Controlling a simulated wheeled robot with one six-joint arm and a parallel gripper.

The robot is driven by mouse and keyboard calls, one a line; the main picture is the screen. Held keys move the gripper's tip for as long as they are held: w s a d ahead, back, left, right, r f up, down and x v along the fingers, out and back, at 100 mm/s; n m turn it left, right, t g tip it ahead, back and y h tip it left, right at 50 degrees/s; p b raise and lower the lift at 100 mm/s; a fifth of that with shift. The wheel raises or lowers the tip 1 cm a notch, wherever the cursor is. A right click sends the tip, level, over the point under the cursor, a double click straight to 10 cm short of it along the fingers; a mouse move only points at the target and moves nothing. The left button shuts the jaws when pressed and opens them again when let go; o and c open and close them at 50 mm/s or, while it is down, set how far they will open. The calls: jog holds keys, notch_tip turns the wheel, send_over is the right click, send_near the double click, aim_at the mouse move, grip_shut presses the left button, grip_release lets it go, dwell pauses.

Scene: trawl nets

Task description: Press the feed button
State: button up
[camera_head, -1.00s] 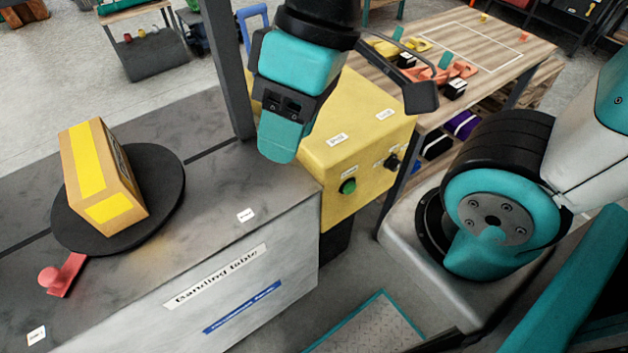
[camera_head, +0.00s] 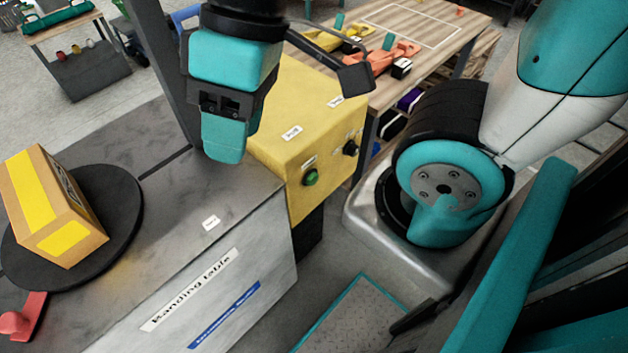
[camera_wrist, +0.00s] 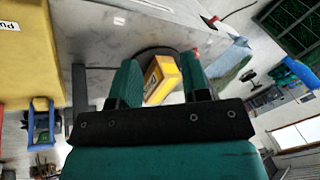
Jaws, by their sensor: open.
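The yellow control box (camera_head: 281,135) stands at the right end of the banding table. A green button (camera_head: 311,177) sits on its front face, with a black knob (camera_head: 350,148) to the right of it. The small labels beside them are too blurred to read. My gripper (camera_head: 222,150) hangs over the table's right end, left of the box and apart from the green button. In the wrist view its two teal fingers (camera_wrist: 161,84) are spread with nothing held between them. The green button does not show in the wrist view.
A taped cardboard box (camera_head: 52,208) rests on a black turntable (camera_head: 122,215) on the banding table (camera_head: 175,225). A red lever (camera_head: 22,318) is at its front. A dark post (camera_head: 170,70) rises behind my gripper. A wooden workbench (camera_head: 440,50) with parts stands behind.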

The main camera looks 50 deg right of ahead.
grip_shut()
dwell(1.8)
